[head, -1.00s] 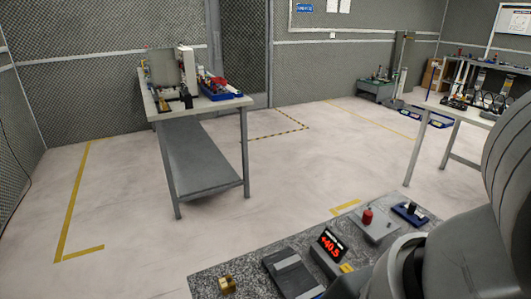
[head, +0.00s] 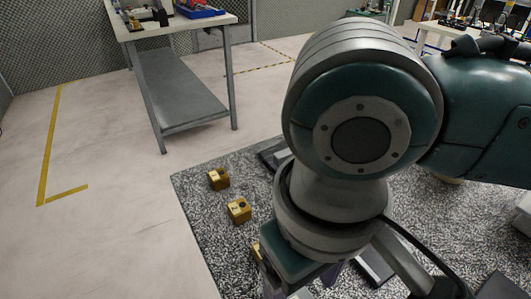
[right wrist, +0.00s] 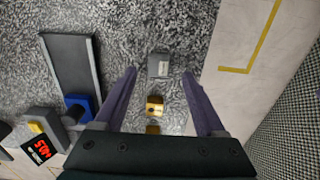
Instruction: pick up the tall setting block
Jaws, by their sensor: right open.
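In the head view, gold blocks (head: 219,179) and (head: 239,210) sit near the plate's left edge; a third (head: 257,252) is partly hidden by my right arm. Heights are hard to judge. My left gripper is not in view.
A dark slab (right wrist: 70,70), a blue part (right wrist: 78,103) and a red-digit display (right wrist: 40,150) lie left of the blocks in the right wrist view. Open floor (head: 110,235) borders the plate. A workbench (head: 185,28) stands behind.

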